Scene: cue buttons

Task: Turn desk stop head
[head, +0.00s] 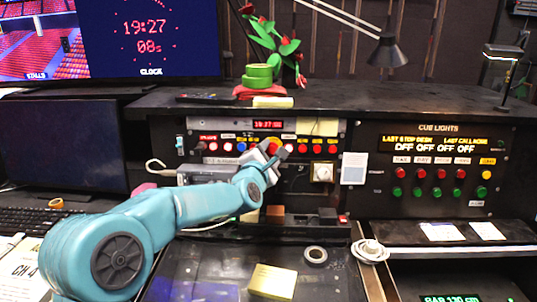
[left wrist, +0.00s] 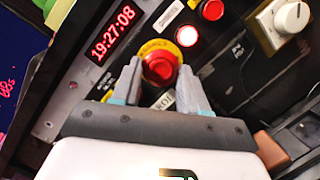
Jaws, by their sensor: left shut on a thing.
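The desk stop head (left wrist: 158,66) is a round red knob on a yellow ring, on the upright dark desk panel. In the left wrist view my left gripper (left wrist: 158,82) has a grey finger on each side of the knob and is shut on it. In the head view the left gripper (head: 272,160) reaches the panel from the left. It hides most of the stop head there, and a yellow edge shows above it. How far the knob is turned I cannot tell. My right gripper is not in view.
Lit red buttons (head: 317,148) sit in a row beside the stop head, below a red clock display (head: 268,125). A white knob (head: 321,172) is to the right. A tape roll (head: 316,255) and a yellow note (head: 272,281) lie on the desk. A cue lights panel (head: 438,160) stands at right.

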